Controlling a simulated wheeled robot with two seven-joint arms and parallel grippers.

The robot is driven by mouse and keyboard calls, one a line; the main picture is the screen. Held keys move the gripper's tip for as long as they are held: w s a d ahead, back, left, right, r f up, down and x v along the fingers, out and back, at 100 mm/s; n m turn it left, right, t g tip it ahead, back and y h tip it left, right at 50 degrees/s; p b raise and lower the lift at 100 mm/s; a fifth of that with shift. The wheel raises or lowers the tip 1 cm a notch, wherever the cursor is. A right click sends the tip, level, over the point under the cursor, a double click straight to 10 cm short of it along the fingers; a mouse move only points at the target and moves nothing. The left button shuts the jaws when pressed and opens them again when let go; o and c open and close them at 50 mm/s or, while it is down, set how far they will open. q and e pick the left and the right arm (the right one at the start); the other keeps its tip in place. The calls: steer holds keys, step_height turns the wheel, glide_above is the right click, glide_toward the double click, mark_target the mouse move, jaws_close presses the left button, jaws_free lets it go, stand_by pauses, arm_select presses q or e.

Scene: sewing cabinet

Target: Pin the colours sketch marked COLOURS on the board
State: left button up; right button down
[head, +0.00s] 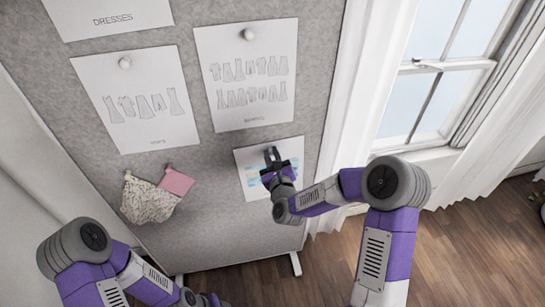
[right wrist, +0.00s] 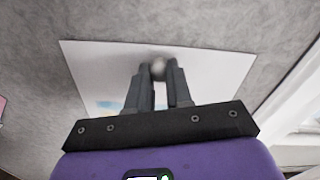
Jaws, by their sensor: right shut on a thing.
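The colours sketch (head: 248,170), a white sheet with blue and other coloured patches, lies against the grey board (head: 225,185) at its lower right. Its lower part is partly covered by my arm, and I cannot read its label. My right gripper (head: 271,154) is in front of its upper middle. In the right wrist view the sheet (right wrist: 210,72) sits a little tilted, and the gripper (right wrist: 159,76) is shut on a round grey pin (right wrist: 158,67) at its upper middle. My left arm is at the lower left of the head view; its gripper is mostly cut off by the bottom edge.
Other sheets hang above under grey pins: the dresses sheet (head: 110,12), a sheet of tops (head: 135,130) and a larger garment sheet (head: 247,112). Fabric swatches (head: 148,200) hang lower left. A curtain (head: 350,100) and window stand right of the board.

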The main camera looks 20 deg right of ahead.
steer(key=shift+w, duration=0.1)
steer(key=c, duration=0.9)
jaws_free()
steer(key=shift+c, duration=0.2)
steer(key=s, duration=0.8)
steer(key=s+a+f+n+g+y+p, duration=0.1)
steer(key=s+a+f+n+g+y, duration=0.2)
steer(key=f+n, duration=0.5)
steer(key=s+a+f+n+g+y, duration=0.1)
steer(key=s+a+f+n+g, duration=0.1)
steer(key=s+f+n+g, duration=0.45)
steer(key=s+a+f+n+g+p, duration=0.1)
steer(key=s+f+n+g, duration=0.7)
steer(key=s+f+n, duration=0.6)
steer(key=shift+s+f+n+y, duration=0.2)
steer(key=shift+s+n+y, duration=0.2)
steer(key=shift+s+n, duration=0.25)
